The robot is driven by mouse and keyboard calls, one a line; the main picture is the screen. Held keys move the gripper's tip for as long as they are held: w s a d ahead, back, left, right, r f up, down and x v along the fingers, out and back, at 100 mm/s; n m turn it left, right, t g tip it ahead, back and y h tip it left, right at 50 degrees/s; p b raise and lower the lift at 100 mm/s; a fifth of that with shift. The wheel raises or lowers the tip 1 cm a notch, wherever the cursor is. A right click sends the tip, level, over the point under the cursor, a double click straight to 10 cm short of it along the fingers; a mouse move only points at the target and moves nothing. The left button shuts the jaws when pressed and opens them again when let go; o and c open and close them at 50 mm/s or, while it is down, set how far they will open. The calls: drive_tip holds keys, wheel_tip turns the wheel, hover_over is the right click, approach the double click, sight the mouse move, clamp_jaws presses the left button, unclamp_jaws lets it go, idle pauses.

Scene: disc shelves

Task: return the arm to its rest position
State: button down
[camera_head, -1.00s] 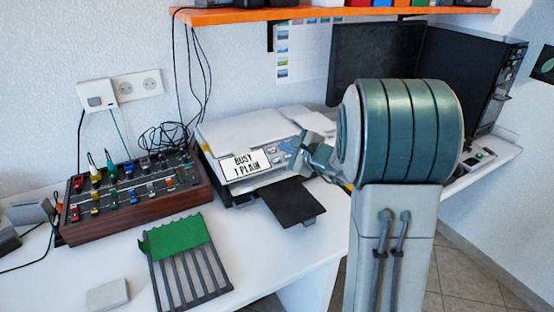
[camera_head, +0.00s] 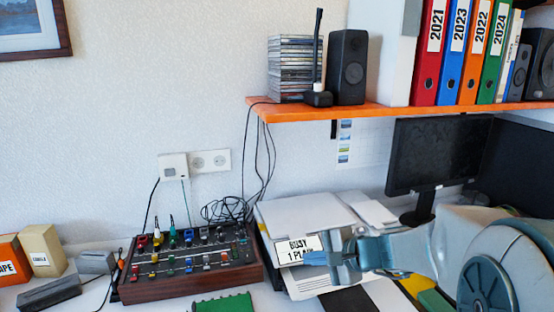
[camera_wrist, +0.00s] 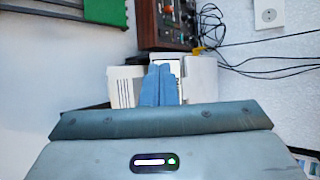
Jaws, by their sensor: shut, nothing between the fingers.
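My arm enters the head view from the lower right corner.
A mixer box (camera_head: 190,285) with colored knobs stands left of the printer. An orange shelf (camera_head: 380,115) with binders and a speaker hangs above. A monitor (camera_head: 437,152) stands behind my arm. A green object (camera_head: 222,303) lies at the bottom edge. Cables hang on the wall.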

drive_tip(key=s+r+n+g+h+p, duration=0.35)
drive_tip(key=s+n, duration=0.25)
drive_tip(key=s, duration=0.6)
drive_tip(key=s+d+r+n+g+h+p, duration=0.1)
drive_tip(key=s+d+n+h+p, duration=0.3)
drive_tip(key=s, duration=0.4)
drive_tip(key=shift+d+r+n+h, duration=0.25)
drive_tip(key=shift+d+n+h, duration=0.4)
drive_tip(key=shift+d+n, duration=0.4)
idle(0.4)
